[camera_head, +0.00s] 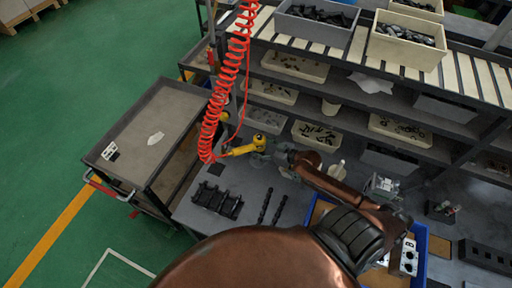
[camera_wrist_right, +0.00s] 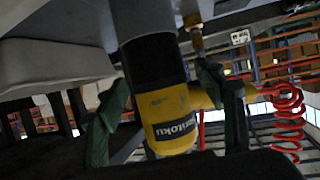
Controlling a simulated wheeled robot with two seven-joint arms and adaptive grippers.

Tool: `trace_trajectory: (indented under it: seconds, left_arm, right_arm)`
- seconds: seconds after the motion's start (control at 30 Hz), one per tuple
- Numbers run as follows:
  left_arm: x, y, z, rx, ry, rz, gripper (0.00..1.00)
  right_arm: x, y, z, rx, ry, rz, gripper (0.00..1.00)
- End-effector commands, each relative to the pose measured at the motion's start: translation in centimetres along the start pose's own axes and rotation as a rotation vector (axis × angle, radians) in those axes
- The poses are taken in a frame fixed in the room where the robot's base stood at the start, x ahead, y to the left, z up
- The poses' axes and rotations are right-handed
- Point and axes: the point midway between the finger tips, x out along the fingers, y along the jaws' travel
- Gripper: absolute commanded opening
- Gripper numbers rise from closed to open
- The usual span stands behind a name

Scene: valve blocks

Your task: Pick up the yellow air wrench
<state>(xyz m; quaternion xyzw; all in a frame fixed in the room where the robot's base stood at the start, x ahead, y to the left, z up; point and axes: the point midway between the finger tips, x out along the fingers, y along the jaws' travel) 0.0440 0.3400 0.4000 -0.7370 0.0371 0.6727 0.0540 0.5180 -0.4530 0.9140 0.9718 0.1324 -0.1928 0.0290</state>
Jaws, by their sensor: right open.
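The yellow air wrench (camera_head: 247,147) is at the back left of the grey workbench, at the lower end of a red coiled hose (camera_head: 222,100). My right gripper (camera_head: 268,157) reaches it from the right. In the right wrist view, the wrench's yellow and black body (camera_wrist_right: 172,118) lies between the two green-grey fingers of my right gripper (camera_wrist_right: 168,90). The fingers stand apart, one on each side, with a gap at least on the left. Contact on the right side is unclear. My left gripper is not in view.
A grey cart (camera_head: 143,120) stands left of the workbench (camera_head: 215,222). Black parts (camera_head: 217,200) and two dark rods (camera_head: 271,206) lie on the bench near the front. Shelves with bins of parts (camera_head: 317,135) rise behind. A blue crate (camera_head: 421,240) is at right.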

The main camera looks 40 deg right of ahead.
Motion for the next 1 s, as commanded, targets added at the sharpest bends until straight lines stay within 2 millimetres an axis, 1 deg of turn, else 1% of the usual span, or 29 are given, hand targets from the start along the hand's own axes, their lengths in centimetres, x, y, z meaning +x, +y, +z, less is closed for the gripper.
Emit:
trace_trajectory:
  seconds: [0.07, 0.93, 0.97, 1.0]
  left_arm:
    - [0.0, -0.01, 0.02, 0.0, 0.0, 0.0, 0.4]
    - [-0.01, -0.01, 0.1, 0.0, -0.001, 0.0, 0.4]
    - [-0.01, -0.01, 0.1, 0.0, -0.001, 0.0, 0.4]
    - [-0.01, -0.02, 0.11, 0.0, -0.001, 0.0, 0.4]
  right_arm:
    - [-0.03, 0.0, 0.03, 0.0, 0.0, 0.0, 0.63]
    - [-0.04, 0.0, -0.16, 0.001, 0.003, 0.0, 0.03]
    - [0.0, 0.06, -0.7, -0.001, 0.014, 0.001, 0.01]
    - [0.0, 0.06, -0.71, -0.002, 0.014, 0.001, 0.0]
